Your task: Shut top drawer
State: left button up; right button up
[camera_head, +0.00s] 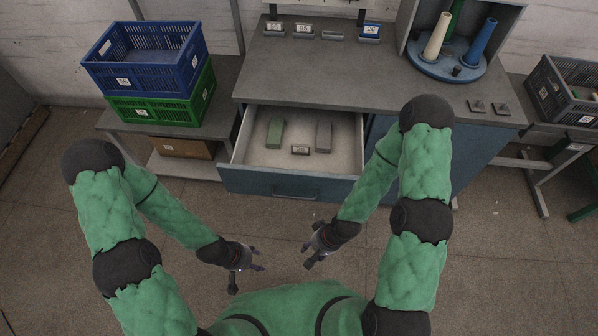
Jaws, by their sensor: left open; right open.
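The top drawer (340,155) of the blue-fronted workbench is pulled out toward me. Its front panel (250,181) faces me and carries a bar handle (295,194). Inside lie a green block (275,133), a grey-purple block (323,137) and a small labelled piece (300,150). My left gripper (256,260) is open and empty, in front of and below the drawer front, left of the handle. My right gripper (308,257) is open and empty, also in front of the drawer, slightly right of the handle. Neither touches the drawer.
The grey worktop (310,75) holds small labelled holders and a round blue stand (445,66) with cones. Left, a blue crate (145,60) sits on a green crate (160,110) on a low table. A dark crate (565,95) stands at right. Floor before the drawer is clear.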

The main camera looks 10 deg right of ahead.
aim_at(253, 169)
jog(key=i+j+z, duration=0.35)
jog(key=z, duration=0.2)
jog(key=k+j+z, duration=0.15)
jog(key=j+z, duration=0.2)
jog(key=k+j+z, duration=0.2)
jog(key=z, duration=0.2)
jog(key=k+j+z, duration=0.35)
jog(key=i+l, duration=0.05)
jog(key=i, duration=0.05)
